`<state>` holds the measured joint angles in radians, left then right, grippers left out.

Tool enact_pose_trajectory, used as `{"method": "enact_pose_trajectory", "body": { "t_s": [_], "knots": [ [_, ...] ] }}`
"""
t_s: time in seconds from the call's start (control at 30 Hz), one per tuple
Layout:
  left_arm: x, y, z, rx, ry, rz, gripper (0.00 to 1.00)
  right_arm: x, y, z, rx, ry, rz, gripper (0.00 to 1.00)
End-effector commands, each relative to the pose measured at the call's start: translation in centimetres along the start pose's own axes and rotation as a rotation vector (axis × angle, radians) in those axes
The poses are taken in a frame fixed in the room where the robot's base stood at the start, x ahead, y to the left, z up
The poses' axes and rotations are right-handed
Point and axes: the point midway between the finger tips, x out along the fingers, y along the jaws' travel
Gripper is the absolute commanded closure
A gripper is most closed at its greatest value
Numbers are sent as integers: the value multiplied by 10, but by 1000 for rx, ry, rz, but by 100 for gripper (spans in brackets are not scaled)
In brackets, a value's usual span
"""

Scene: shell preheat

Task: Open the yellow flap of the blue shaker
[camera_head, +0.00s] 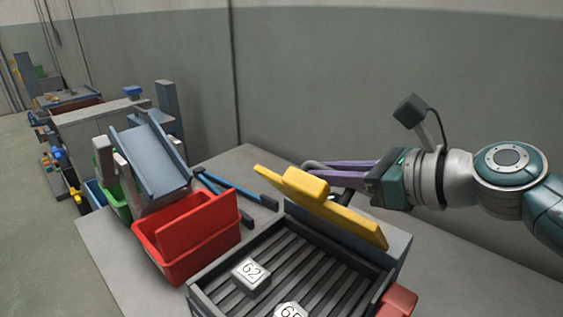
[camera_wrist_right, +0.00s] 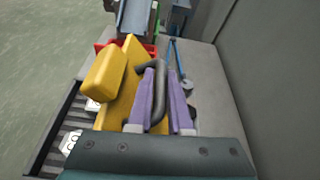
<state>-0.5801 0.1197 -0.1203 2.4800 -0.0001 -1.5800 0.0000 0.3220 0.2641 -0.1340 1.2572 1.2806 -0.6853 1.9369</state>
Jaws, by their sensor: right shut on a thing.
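The yellow flap (camera_head: 330,210) stands raised and tilted along the back edge of the blue shaker (camera_head: 398,245), whose slatted tray lies open to view. The flap also shows in the right wrist view (camera_wrist_right: 122,90), with a yellow block on its face. My right gripper (camera_head: 318,169), with purple fingers, is behind the flap. My left gripper is in neither view.
Metal blocks, one marked 62 (camera_head: 251,276), lie in the tray. A red bin (camera_head: 188,240) and a sloped blue-grey chute (camera_head: 150,160) stand to the left. A blue-handled tool (camera_head: 235,192) lies behind the bin. A wall rises behind; the table's back right is clear.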

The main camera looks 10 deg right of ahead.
Motion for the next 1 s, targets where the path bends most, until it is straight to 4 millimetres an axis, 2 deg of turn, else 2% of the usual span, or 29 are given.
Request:
{"method": "enact_pose_trajectory", "body": {
  "t_s": [0.03,0.3,0.6,1.0],
  "knots": [
    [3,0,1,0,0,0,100,0,-9,1,42,-5,8,100],
    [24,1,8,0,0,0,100,1,-40,-2,276,-9,100,100],
    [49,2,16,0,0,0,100,3,-62,-7,478,-11,179,100],
    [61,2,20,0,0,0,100,4,-72,-12,470,-6,178,100]
  ]
}}
